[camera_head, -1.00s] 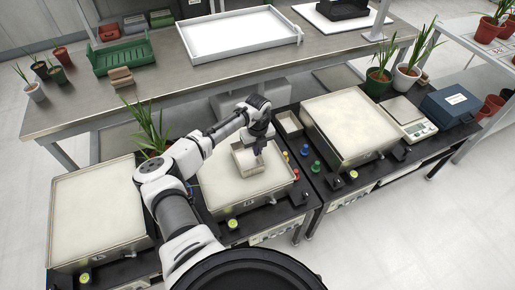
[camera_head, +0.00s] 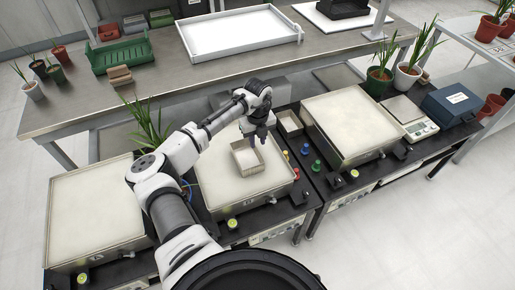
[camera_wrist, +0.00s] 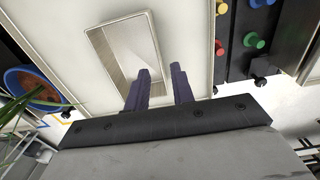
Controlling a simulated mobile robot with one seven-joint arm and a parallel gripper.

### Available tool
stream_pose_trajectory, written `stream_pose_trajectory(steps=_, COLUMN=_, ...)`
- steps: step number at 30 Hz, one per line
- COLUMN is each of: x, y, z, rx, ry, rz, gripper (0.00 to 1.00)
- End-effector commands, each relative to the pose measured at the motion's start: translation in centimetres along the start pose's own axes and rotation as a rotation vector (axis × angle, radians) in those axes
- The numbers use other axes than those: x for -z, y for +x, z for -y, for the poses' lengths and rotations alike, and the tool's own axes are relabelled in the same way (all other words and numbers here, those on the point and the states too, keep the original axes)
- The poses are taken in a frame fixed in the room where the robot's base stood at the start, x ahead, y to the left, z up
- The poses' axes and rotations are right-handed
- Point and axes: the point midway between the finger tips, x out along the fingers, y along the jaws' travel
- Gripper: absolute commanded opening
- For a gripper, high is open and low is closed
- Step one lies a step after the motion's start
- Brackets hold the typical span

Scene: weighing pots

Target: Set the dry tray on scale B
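A small beige open tray (camera_head: 250,171) stands on the pale plate of the middle scale (camera_head: 222,190). A second small tray (camera_head: 289,122) sits on the black bench between the middle and right scales. I cannot tell from markings which tray is the dry one, and the scale labels are too small to read. In the head view my gripper (camera_head: 257,136) hangs above the far right side of the tray on the middle scale.
A left scale (camera_head: 92,210) and a right scale (camera_head: 350,125) flank the middle one. Coloured knobs (camera_head: 305,149) line the bench between them. A leafy plant (camera_head: 148,125) stands behind the left scale. A small balance (camera_head: 412,118) and blue box (camera_head: 450,103) are far right.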

Motion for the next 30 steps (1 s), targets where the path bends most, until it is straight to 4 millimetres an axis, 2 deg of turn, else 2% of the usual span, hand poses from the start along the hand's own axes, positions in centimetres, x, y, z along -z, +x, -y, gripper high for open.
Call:
stream_pose_trajectory(steps=6, x=-0.1, y=-4.4, z=0.0, rx=0.001, ry=0.001, rz=0.003, gripper=0.24)
stream_pose_trajectory(steps=10, x=0.0, y=-6.3, z=0.1, rx=0.001, ry=0.001, rz=0.002, gripper=0.24)
stream_pose_trajectory(steps=15, x=0.0, y=-7.4, z=0.0, rx=0.000, ry=0.001, rz=0.001, gripper=0.24)
stream_pose_trajectory(steps=22, x=0.0, y=-7.6, z=0.1, rx=0.005, ry=-0.002, rz=0.003, gripper=0.24)
stream_pose_trajectory(steps=25, x=-0.4, y=-8.7, z=1.5, rx=0.075, ry=-0.035, rz=0.042, gripper=0.24)
stream_pose_trajectory(steps=26, x=-0.7, y=-9.5, z=2.3, rx=0.120, ry=-0.058, rz=0.067, gripper=0.24)
stream_pose_trajectory(steps=28, x=-1.6, y=-12.5, z=4.7, rx=0.275, ry=-0.143, rz=0.140, gripper=0.24)
stream_pose_trajectory(steps=29, x=-2.2, y=-14.4, z=5.8, rx=0.364, ry=-0.191, rz=0.179, gripper=0.24)
stream_pose_trajectory(steps=30, x=-3.0, y=-17.4, z=7.0, rx=0.498, ry=-0.267, rz=0.230, gripper=0.24)
